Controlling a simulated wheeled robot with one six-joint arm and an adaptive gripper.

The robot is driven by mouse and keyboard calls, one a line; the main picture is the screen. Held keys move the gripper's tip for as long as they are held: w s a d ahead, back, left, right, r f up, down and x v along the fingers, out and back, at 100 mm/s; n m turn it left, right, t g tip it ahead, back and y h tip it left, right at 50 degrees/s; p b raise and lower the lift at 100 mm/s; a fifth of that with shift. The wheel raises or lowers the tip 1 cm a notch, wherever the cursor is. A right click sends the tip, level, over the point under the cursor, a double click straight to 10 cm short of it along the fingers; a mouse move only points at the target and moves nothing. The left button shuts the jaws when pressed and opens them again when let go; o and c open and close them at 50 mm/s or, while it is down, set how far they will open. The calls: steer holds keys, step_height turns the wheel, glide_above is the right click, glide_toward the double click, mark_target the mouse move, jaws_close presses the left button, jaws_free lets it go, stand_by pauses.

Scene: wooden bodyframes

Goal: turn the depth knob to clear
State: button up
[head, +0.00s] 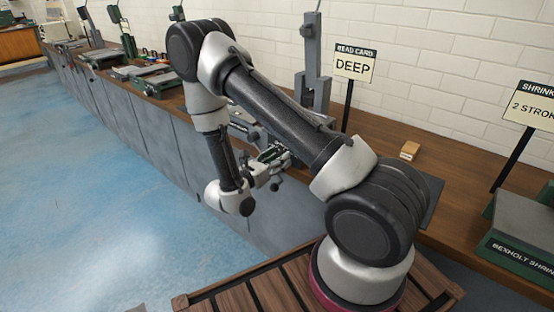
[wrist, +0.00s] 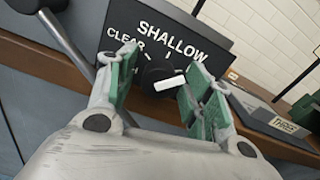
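The depth knob (wrist: 155,72) is black with a white bar on it, on a dark panel (wrist: 190,42) in the wrist view. The panel reads SHALLOW at the top and CLEAR at the upper left; another label at the lower left is mostly hidden by a finger. The white bar lies nearly level, tilted up to the right, not in line with CLEAR. My gripper (wrist: 163,62) is open, its green-padded fingers on either side of the knob, with gaps visible. In the head view my gripper (head: 262,168) is at the bench front, and the knob cannot be made out.
A sign reading BEAD CARD, DEEP (head: 354,66) stands on the bench behind my arm. A small wooden block (head: 409,151) lies on the bench. A green machine (head: 515,245) stands at the right under a SHRINK sign (head: 533,105). A grey lever (wrist: 65,40) is left of the panel.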

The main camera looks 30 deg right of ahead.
steer(key=v, duration=1.2)
